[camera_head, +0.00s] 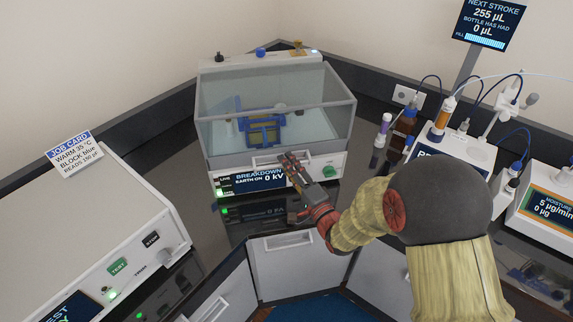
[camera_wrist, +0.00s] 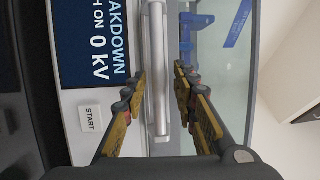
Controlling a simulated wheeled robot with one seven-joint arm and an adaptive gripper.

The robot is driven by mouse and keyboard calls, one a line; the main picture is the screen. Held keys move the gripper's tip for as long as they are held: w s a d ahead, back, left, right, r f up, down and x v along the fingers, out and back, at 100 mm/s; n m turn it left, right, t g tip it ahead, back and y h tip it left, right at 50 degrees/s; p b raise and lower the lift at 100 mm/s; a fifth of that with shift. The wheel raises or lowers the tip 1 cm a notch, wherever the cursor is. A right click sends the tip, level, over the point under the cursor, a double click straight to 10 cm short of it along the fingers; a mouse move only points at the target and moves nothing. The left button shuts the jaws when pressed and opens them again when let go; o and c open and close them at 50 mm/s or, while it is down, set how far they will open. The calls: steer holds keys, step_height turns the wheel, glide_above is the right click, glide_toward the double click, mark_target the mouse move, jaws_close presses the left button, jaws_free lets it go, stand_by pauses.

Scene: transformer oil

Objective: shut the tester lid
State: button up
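The tester (camera_head: 212,175) is a white box with a clear lid (camera_head: 310,100) and a front display reading breakdown, earth on, 0 kV. The lid looks down over the chamber, but I cannot tell whether it is fully seated. A blue-framed cell (camera_head: 263,130) stands inside. My gripper (camera_head: 292,165) is at the lid's front edge, above the front panel. In the wrist view my gripper (camera_wrist: 159,88) is open, with one finger on each side of the metal lid handle (camera_wrist: 157,45). Contact with the handle is not clear.
A white unit with a job card (camera_head: 75,153) stands at left. Bottles (camera_head: 401,130), a dosing unit (camera_head: 452,150) and a moisture meter (camera_head: 548,215) stand at right. The START button (camera_wrist: 91,118) is close to one finger. Drawers (camera_head: 300,265) lie below the counter.

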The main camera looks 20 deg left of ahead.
steer(key=v, duration=1.1)
steer(key=shift+s, duration=0.1)
steer(key=w+d+r+n+h, duration=0.2)
steer(key=w+d+r+h, duration=0.3)
steer(key=d, duration=0.3)
steer(key=s+d+r+n+g+h, duration=0.1)
steer(key=s+d+r+h, duration=0.15)
steer(key=d, duration=0.35)
steer(key=s+d+r+n+h, duration=0.1)
steer(key=d+h, duration=0.3)
steer(key=d, duration=0.2)
steer(key=s+d+r+n+g+h, duration=0.1)
steer(key=s+d+n+g, duration=0.1)
steer(key=s, duration=1)
steer(key=s+d+r+n+g+h, duration=0.1)
steer(key=s+d+g, duration=0.3)
steer(key=s, duration=0.9)
steer(key=shift+d+r+n+g, duration=0.4)
steer(key=shift+d+r+n, duration=0.25)
steer(key=shift+d, duration=0.35)
